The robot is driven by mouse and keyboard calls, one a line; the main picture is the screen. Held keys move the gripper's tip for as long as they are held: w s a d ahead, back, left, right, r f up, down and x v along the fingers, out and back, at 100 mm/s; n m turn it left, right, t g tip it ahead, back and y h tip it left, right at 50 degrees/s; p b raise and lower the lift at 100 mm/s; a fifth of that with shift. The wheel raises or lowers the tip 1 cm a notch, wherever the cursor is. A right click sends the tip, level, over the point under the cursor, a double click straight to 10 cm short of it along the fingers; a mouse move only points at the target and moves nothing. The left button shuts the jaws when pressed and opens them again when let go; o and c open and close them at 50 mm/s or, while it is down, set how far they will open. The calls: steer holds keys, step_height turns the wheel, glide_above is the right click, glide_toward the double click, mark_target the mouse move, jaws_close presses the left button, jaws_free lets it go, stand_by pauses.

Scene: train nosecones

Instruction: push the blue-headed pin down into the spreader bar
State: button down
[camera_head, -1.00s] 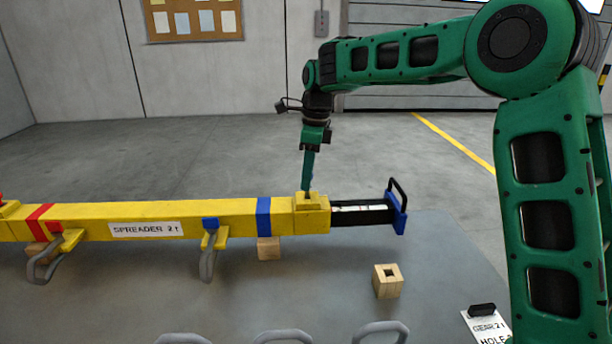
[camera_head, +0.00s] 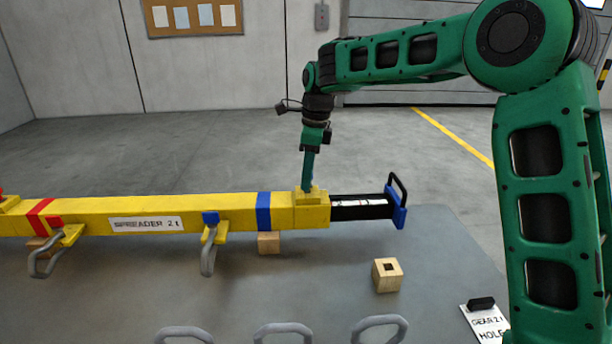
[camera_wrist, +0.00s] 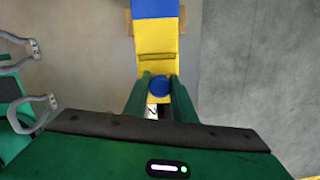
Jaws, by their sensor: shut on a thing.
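The yellow spreader bar (camera_head: 90,218) lies level across the left and middle of the head view. Its yellow end collar (camera_head: 312,212) surrounds a black sliding end piece (camera_head: 360,208). My gripper (camera_head: 309,188) points straight down at the collar's top, its fingertips close to the yellow block there. The wrist view shows the blue pin head (camera_wrist: 159,87) between the two green fingers, over the yellow bar. My gripper is shut on the blue-headed pin. The pin's shank is hidden, so I cannot tell how deep it sits.
A wooden block with a square hole (camera_head: 387,275) stands on the grey table (camera_head: 330,270), front right of the collar. Grey shackles hang from the bar, and several more lie at the front edge. A label card (camera_head: 485,322) lies at right.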

steer(key=shift+f, duration=0.8)
steer(key=c, duration=1.4)
jaws_free()
steer(key=shift+r, duration=0.1)
steer(key=r, duration=0.7)
steer(key=d+r, duration=0.1)
steer(key=r, duration=0.2)
steer(key=shift+s+d+r, duration=0.1)
steer(key=shift+r, duration=0.15)
